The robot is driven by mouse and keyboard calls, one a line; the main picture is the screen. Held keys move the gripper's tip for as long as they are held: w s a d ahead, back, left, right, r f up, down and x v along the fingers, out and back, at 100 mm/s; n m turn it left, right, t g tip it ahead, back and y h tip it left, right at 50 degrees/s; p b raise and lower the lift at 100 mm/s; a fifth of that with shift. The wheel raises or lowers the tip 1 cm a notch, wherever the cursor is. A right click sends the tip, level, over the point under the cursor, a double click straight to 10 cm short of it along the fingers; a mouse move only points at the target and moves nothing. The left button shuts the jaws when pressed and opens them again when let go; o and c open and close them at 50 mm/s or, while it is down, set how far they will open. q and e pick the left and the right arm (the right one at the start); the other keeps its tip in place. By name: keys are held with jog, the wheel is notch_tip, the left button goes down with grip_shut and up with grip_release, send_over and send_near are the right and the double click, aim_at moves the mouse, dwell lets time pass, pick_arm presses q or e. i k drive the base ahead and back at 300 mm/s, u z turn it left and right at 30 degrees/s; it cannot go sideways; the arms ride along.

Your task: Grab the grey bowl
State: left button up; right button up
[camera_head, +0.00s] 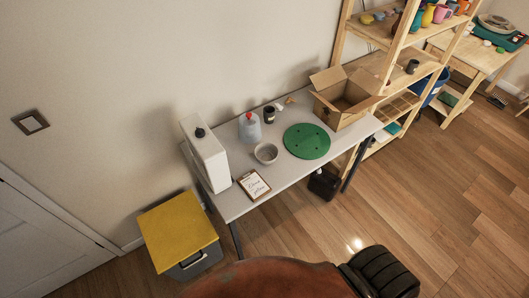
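The grey bowl (266,153) stands upright on the grey table (238,203), near the middle of its length. It looks empty. A green round disc (307,141) lies to its right, and a clipboard (254,185) with a written sheet lies in front of it to the left. Neither of my grippers can be made out in this view. Nothing is seen touching the bowl.
A white canister (205,155), a red-capped bottle (249,127) and a dark cup (270,114) stand behind or left. An open cardboard box (345,97) is on the right end. A yellow-lidded bin (178,231) stands on the floor. A brown rounded surface (275,280) fills the bottom.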

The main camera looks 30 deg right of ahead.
aim_at(266, 153)
jog(key=u, duration=2.55)
jog(key=k, duration=1.6)
jog(key=z, duration=2.25)
